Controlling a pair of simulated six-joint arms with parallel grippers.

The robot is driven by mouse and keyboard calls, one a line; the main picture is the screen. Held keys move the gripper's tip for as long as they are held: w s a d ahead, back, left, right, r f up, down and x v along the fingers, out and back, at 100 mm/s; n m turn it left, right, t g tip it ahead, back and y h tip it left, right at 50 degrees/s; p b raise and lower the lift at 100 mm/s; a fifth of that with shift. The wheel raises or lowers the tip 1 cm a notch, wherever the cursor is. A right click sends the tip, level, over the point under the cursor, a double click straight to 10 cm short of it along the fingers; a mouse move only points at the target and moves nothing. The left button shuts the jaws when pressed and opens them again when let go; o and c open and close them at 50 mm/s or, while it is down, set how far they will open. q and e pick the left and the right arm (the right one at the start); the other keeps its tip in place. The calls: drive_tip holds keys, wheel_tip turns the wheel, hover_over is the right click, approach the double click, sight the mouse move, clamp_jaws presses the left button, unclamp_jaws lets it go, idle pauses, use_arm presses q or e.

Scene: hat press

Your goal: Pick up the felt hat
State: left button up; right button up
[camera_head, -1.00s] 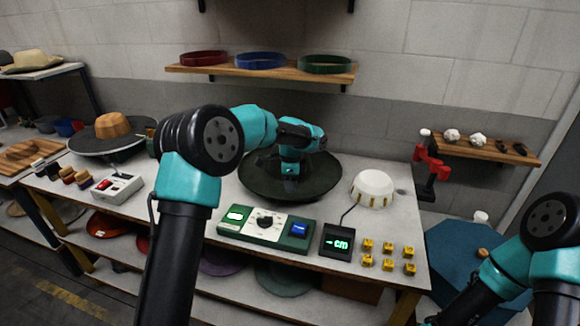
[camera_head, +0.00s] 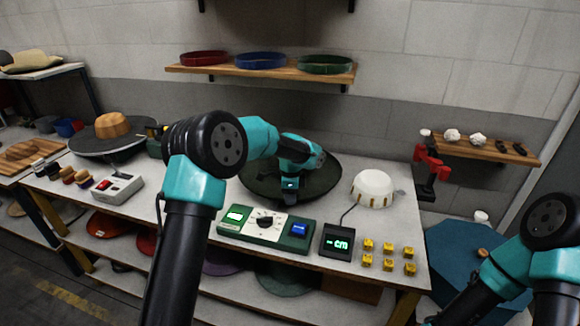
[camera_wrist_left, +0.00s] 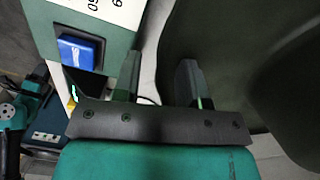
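The dark olive felt hat (camera_head: 322,180), with a wide round brim, rests on the white table at the middle, behind the green control box. My left arm covers its middle. My left gripper (camera_head: 289,198) is low over the hat's front rim. In the left wrist view the gripper (camera_wrist_left: 158,80) is open, with a gap between its two fingers. The hat (camera_wrist_left: 225,60) fills the right side there, partly behind the right finger. I cannot tell whether the finger touches it. My right arm shows at the lower right of the head view, but its gripper is not visible.
The green control box (camera_head: 266,229) stands just in front of the hat, and its blue button (camera_wrist_left: 80,52) is near the left finger. A display (camera_head: 338,242), a white dome (camera_head: 373,189) and several yellow blocks (camera_head: 388,247) are to the right.

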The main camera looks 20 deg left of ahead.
use_arm(q)
clamp_jaws()
idle(0.3)
drive_tip(key=shift+r, duration=0.15)
wheel_tip(320, 180, up, 10)
idle(0.7)
drive_tip(key=c, duration=0.6)
unclamp_jaws()
drive_tip(key=shift+c, duration=0.2)
clamp_jaws()
